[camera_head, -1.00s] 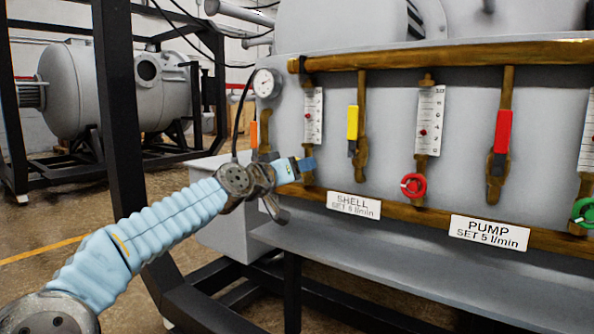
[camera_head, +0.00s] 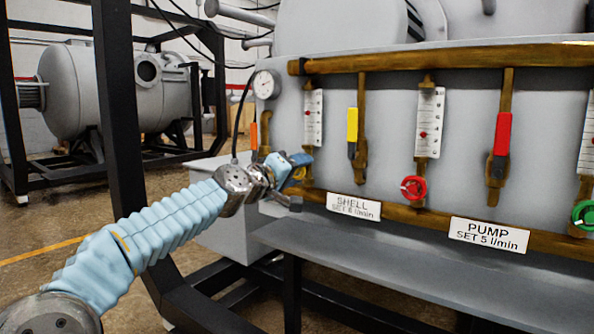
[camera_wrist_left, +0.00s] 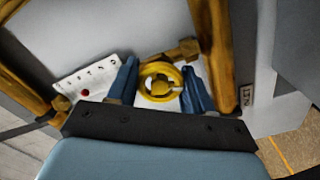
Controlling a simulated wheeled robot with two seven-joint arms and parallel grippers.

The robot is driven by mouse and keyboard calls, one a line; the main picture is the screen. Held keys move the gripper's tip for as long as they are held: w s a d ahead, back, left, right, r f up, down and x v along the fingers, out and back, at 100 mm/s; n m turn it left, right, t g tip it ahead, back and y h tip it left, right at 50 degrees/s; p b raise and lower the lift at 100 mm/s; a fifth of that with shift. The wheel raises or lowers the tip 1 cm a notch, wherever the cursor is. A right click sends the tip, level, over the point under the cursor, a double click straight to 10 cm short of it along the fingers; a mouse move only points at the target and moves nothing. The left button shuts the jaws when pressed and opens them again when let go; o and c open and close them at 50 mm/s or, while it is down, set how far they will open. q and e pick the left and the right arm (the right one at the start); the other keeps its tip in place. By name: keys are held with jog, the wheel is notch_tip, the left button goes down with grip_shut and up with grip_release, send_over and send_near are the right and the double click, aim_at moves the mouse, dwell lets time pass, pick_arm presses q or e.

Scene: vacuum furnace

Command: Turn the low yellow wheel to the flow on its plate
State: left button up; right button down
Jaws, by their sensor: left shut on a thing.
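The low yellow wheel (camera_head: 299,174) sits at the foot of the leftmost flow gauge, partly hidden by my left gripper (camera_head: 297,164) in the head view. In the left wrist view the wheel (camera_wrist_left: 160,82) shows as a yellow ring between the two blue fingers of my left gripper (camera_wrist_left: 160,88), which is shut on it. The leftmost gauge (camera_head: 313,118) has a white scale and a red float; the scale also shows in the wrist view (camera_wrist_left: 88,80). The white plate (camera_head: 353,206) below reads SHELL, with a set flow in l/min; its digit is hard to read. My right gripper is not in view.
A red wheel (camera_head: 413,188) and a green wheel (camera_head: 583,214) are to the right. Yellow (camera_head: 352,125) and red (camera_head: 502,134) lever handles hang on brown pipes. The PUMP plate (camera_head: 489,235) is on the lower pipe. A grey ledge (camera_head: 400,255) runs below.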

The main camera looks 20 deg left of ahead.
pick_arm(q)
jog(key=shift+f, duration=0.15)
jog(key=o, duration=0.9)
jog(key=shift+o, duration=0.7)
